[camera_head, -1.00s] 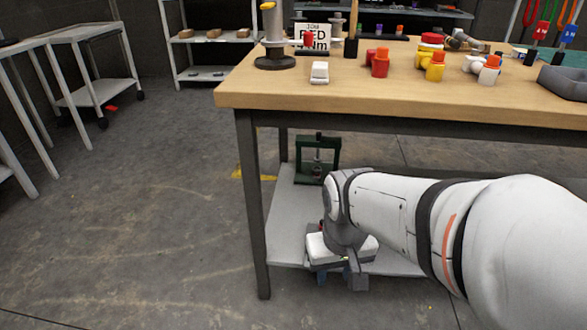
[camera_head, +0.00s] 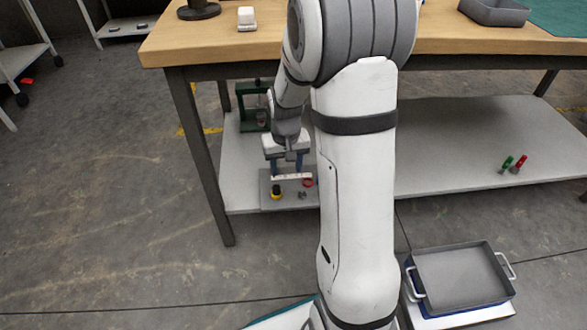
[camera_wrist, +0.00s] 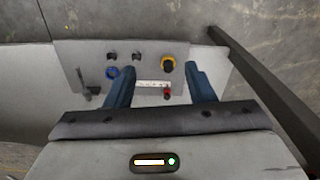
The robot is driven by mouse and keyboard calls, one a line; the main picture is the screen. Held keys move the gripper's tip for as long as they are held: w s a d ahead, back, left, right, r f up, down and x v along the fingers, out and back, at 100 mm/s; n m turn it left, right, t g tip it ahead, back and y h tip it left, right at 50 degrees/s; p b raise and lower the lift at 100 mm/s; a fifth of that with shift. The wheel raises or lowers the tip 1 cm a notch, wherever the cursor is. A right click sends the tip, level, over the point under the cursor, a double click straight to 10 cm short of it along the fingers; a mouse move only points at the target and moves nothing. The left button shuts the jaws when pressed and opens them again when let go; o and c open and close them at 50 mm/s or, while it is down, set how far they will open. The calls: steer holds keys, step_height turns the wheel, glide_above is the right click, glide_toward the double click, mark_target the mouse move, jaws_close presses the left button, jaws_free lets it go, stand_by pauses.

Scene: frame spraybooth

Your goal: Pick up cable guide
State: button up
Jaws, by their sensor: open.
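I cannot tell for sure which part is the cable guide. A pale strip with a row of small dark marks (camera_wrist: 152,84) lies between my fingertips in the wrist view; it also shows in the head view (camera_head: 292,177). It rests on or just above a grey plate (camera_wrist: 72,58) on the table's lower shelf. My gripper (camera_wrist: 158,75) is open, its two blue fingers on either side of the strip's ends. It also shows pointing down over the plate in the head view (camera_head: 286,169). I see no clear contact.
A table leg (camera_head: 205,165) stands close. A green frame (camera_head: 254,105) stands behind. The lower shelf (camera_head: 430,150) is mostly clear to the right.

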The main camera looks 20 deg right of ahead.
steer(key=w+d+f+m+p, duration=0.1)
steer(key=w+d+f, duration=0.2)
steer(key=f, duration=0.2)
steer(key=w+d+f+p, duration=0.1)
steer(key=w+d+f, duration=0.2)
steer(key=f, duration=0.1)
glide_above(303, 194)
step_height(303, 194, down, 7)
steer(key=shift+d+r, duration=0.1)
step_height(303, 194, down, 3)
steer(key=shift+r+b, duration=0.1)
steer(key=shift+b, duration=0.35)
steer(key=f+b, duration=0.1)
steer(key=f, duration=0.1)
steer(key=f+b, duration=0.2)
steer(key=f, duration=0.1)
steer(key=shift+s+a+f, duration=0.1)
steer(key=shift+a+f, duration=0.05)
steer(key=shift+a, duration=0.05)
steer(key=c, duration=1.1)
